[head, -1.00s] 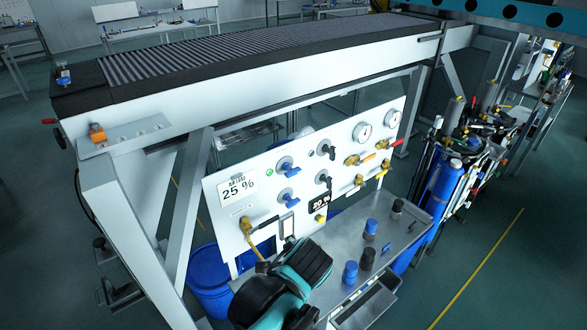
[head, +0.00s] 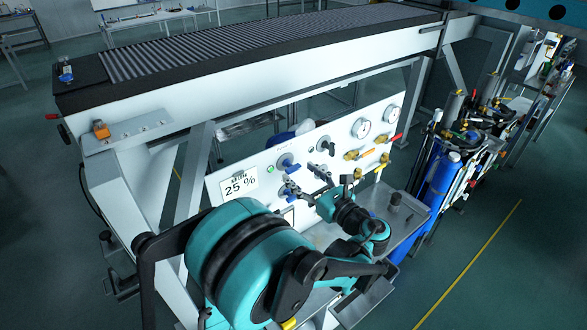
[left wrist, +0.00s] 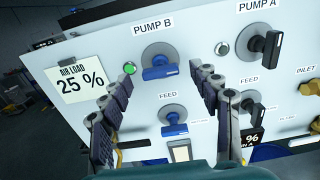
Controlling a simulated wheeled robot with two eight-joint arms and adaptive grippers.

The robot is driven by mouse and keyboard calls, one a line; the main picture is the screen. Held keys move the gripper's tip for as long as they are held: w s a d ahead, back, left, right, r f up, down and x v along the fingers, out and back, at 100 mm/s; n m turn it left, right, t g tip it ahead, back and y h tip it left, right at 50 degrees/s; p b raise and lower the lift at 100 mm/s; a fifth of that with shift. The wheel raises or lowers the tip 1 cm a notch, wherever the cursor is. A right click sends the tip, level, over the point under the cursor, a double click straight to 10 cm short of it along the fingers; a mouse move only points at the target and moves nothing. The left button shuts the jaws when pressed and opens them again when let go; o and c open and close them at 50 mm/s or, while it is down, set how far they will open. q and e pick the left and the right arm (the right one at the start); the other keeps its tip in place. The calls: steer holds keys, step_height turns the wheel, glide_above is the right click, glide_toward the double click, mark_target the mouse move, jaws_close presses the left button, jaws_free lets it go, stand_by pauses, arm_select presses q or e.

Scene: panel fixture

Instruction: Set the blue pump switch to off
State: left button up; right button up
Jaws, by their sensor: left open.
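The blue pump switch (left wrist: 160,67), labelled PUMP B, sits on the white panel with its handle lying roughly level. In the head view the switch (head: 287,163) is at the panel's upper left. My left gripper (left wrist: 166,74) is open and empty. In the left wrist view its two fingers stand left and right of the switch, and no contact shows. In the head view my left gripper (head: 308,184) is in front of the panel, close to the switch. The gap in depth cannot be told. My right gripper is not in view.
A blue FEED valve (left wrist: 174,123) sits just below the switch, between the fingers. A lit green lamp (left wrist: 130,69) is to its left. A black PUMP A switch (left wrist: 268,46) is to its right. A steel shelf (head: 400,225) juts out below the panel.

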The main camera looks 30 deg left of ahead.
mark_target(295, 170)
arm_select(q)
steer(key=shift+x, duration=1.95)
steer(key=c, duration=1.2)
